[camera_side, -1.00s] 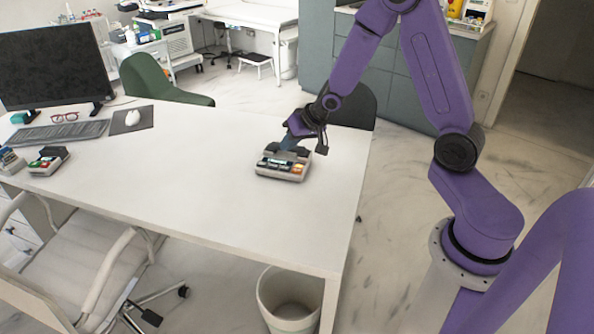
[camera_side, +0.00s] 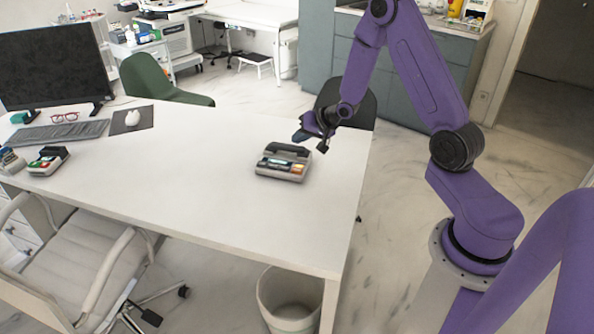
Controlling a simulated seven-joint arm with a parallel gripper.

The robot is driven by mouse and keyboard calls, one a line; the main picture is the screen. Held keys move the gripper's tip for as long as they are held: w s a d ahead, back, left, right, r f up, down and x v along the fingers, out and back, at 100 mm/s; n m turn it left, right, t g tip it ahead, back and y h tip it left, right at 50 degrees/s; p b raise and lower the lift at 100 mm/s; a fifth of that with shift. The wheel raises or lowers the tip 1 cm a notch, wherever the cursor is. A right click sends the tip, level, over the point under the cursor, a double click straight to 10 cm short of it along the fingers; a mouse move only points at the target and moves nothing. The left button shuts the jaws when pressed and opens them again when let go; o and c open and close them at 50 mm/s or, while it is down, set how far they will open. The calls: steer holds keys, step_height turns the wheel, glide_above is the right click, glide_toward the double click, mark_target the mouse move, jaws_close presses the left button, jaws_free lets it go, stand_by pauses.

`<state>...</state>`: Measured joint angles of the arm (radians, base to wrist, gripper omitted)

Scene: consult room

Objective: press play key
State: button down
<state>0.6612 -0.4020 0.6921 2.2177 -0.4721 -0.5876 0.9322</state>
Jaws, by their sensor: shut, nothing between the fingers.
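The device with the keys (camera_side: 283,163) is a small grey box with a dark raised back part. It sits on the white desk near its right end. A row of keys (camera_side: 280,166) runs along its front, with dark, pale and orange ones; their symbols are too small to read, so I cannot tell which is play. My gripper (camera_side: 300,136) is shut and empty. It is above and behind the device, slightly to its right, and appears apart from it.
The white desk (camera_side: 190,180) is clear around the device. A monitor (camera_side: 55,65), keyboard (camera_side: 55,132), mouse (camera_side: 132,117), red glasses (camera_side: 65,117) and small devices (camera_side: 48,160) stand at the left. A dark chair (camera_side: 360,105) is behind the desk; a bin (camera_side: 290,300) stands below its front edge.

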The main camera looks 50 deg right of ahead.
mark_target(300, 171)
steer(key=shift+f, duration=4.3)
steer(key=shift+f, duration=0.1)
steer(key=shift+f, duration=0.3)
steer(key=shift+f, duration=0.4)
steer(key=shift+r, duration=0.85)
steer(key=shift+r, duration=2.5)
